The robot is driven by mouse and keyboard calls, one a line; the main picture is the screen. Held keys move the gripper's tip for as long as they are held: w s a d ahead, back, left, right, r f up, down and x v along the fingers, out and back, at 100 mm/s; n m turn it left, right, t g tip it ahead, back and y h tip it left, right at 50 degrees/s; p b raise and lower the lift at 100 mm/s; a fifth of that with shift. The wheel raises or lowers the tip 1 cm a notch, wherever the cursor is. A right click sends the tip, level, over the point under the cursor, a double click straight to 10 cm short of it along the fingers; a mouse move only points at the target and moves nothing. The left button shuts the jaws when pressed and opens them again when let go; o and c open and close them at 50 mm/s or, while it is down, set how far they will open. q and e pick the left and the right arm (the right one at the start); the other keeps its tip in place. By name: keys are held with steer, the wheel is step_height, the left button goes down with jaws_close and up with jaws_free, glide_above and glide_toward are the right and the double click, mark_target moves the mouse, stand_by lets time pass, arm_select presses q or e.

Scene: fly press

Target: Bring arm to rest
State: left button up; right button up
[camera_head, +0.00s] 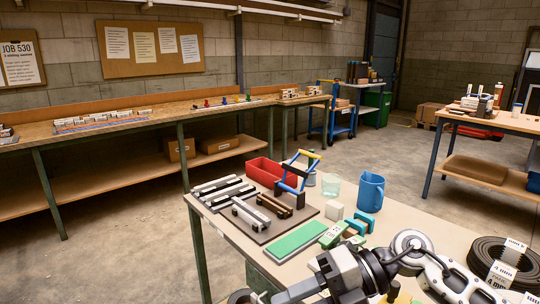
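My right arm comes in from the lower right, over the near part of the bench (440,232). Its gripper (285,296) points left at the bottom edge of the picture. The fingers are partly cut off by the frame, so I cannot tell whether they are open or shut. No held object shows. My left arm and gripper are not in view.
A black coil (490,262) lies right. Floor beyond is open.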

steer(key=s+a+r+m+t+y, duration=0.1)
steer(key=s+a+r+m+y, duration=0.15)
steer(key=y, duration=0.25)
steer(key=w+d+f+m+t+h, duration=0.2)
steer(key=d+f+m+t+h, duration=0.15)
steer(key=m+t, duration=0.7)
steer(key=w+d+f+m+t+h, duration=0.3)
steer(key=m+t, duration=0.5)
steer(key=m, duration=0.6)
steer(key=s+d+f+m+g+h, duration=0.1)
steer(key=s+d+f+m+h, duration=0.15)
steer(key=f+h, duration=0.2)
steer(key=s+d+f+m+g+h, duration=0.1)
steer(key=s+d+f+m+h, duration=0.1)
steer(key=s+f+m+h, duration=0.3)
steer(key=s+d+f+m+g, duration=0.1)
steer(key=s+f+g, duration=0.3)
steer(key=f, duration=0.4)
steer(key=shift+s+d+f+y, duration=0.15)
steer(key=shift+s+f+y, duration=0.2)
steer(key=shift+s, duration=0.5)
